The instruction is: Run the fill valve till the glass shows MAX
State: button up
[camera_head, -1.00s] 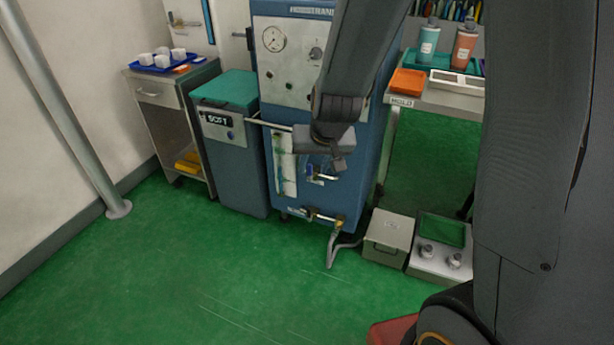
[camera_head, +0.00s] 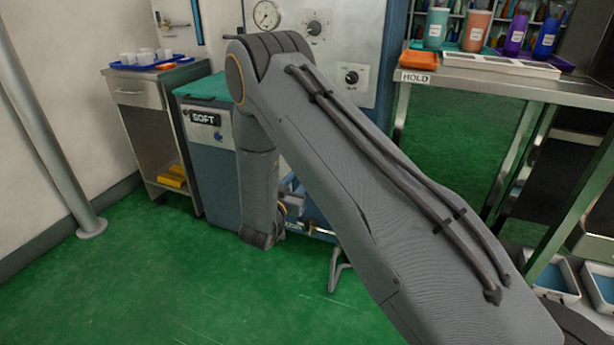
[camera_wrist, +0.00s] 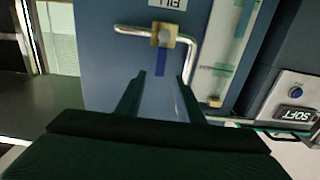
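The fill valve (camera_wrist: 162,36) shows in the wrist view, which is upside down. It has a brass body, a blue lever (camera_wrist: 160,62) and a pale bent pipe, beside a FILL label (camera_wrist: 167,4). My gripper (camera_wrist: 160,84) is open, its two dark fingers apart, with the lever between and just beyond their tips. I cannot tell whether they touch it. The sight glass (camera_wrist: 238,45) is a pale upright strip with green marks on the blue machine (camera_wrist: 105,60). Its level and MAX mark are not readable. In the head view my arm hides the glass, valve and gripper.
The SOFT cabinet (camera_head: 208,160) stands left of the machine. A side table (camera_head: 136,92) carries a blue tray of white cups. The HOLD bench (camera_head: 470,82) with bottles stands right. Green floor (camera_head: 150,290) is open in front, with a pole (camera_head: 50,130) at left.

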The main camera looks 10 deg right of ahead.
jog(key=shift+b+x, duration=0.85)
jog(key=shift+x, duration=3.05)
jog(key=shift+s, duration=0.1)
jog(key=shift+c, duration=0.4)
grip_shut()
